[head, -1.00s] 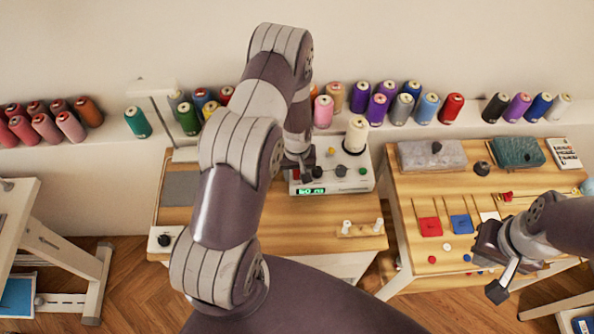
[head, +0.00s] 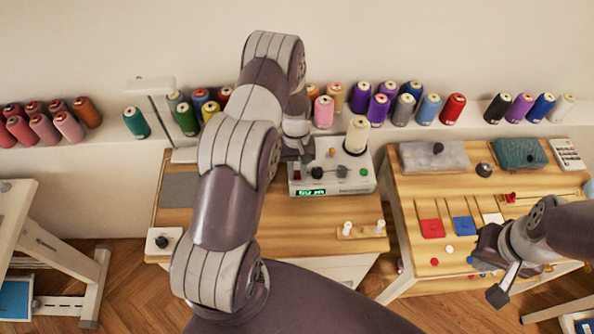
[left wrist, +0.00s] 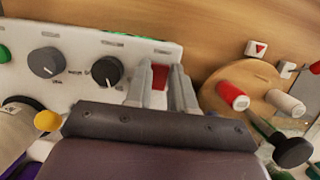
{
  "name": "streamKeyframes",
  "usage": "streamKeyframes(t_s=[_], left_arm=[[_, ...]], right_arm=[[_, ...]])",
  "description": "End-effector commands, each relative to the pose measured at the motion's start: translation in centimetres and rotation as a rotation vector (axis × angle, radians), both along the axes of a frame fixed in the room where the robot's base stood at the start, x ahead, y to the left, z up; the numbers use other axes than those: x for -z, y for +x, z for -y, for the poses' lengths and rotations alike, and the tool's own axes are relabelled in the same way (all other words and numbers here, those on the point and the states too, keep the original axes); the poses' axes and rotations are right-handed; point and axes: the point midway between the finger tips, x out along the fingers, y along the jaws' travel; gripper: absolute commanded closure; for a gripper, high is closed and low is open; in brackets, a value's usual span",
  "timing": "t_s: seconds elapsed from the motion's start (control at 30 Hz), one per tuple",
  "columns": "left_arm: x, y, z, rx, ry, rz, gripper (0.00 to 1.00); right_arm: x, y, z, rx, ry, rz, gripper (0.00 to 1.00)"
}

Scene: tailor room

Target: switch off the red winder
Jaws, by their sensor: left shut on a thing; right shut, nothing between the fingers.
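A white control box (head: 352,188) with a green display, dark knobs and a cream cone of thread stands on the middle table. My left gripper (head: 306,155) is over its left end. In the left wrist view the left gripper (left wrist: 160,70) is shut on a small red block-like part (left wrist: 158,78) at the end of the box's panel, beside a black knob (left wrist: 108,70). A red spool (left wrist: 232,96) and a white spool (left wrist: 285,103) sit on a round wooden base nearby; my arm hides this spot in the head view. My right gripper (head: 490,265) is shut and empty over the right table.
Thread cones line the shelf behind. A wooden holder with two white pegs (head: 347,229) stands at the middle table's front right. A white dial box (head: 163,241) sits at front left.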

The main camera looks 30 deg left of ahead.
Motion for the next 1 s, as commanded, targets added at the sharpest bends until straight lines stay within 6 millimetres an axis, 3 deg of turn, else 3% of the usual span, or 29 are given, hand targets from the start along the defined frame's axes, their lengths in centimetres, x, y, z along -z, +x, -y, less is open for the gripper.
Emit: streamKeyframes(t_s=[0.03,0.07,0.1,0.13,0.47,0.57,0.87,0.9,1.0], left_arm=[[0.0,0.0,0.0,0.0,0.001,0.001,1.0],[0.0,0.0,0.0,0.0,0.001,0.001,0.67],[0.0,0.0,0.0,0.0,0.001,0.002,0.54],[0.0,0.0,0.0,0.0,0.001,0.002,0.51],[-0.5,0.2,-0.1,0.0,0.001,0.004,0.51],[-2.1,0.7,-0.4,-0.001,0.003,0.008,0.51],[-9.6,2.3,-1.4,-0.001,0.003,0.006,0.51],[-11.1,2.4,-1.5,-0.001,0.001,0.004,0.51],[-12.2,2.7,-1.7,-0.001,0.001,0.002,0.51]], right_arm=[[0.0,0.0,0.0,0.0,0.0,0.0,1.0],[0.0,0.0,0.0,0.0,0.0,0.0,1.0],[0.0,0.0,0.0,0.0,0.0,0.0,1.0],[0.0,0.0,0.0,0.0,0.0,0.0,1.0],[0.3,0.0,0.0,0.0,0.0,0.0,1.0],[1.0,0.0,0.0,0.0,0.0,0.0,1.0],[2.9,0.0,0.0,0.0,0.0,0.0,1.0],[1.8,0.0,0.0,0.0,0.0,-0.001,1.0],[1.0,0.0,0.0,0.0,0.0,0.001,1.0]])
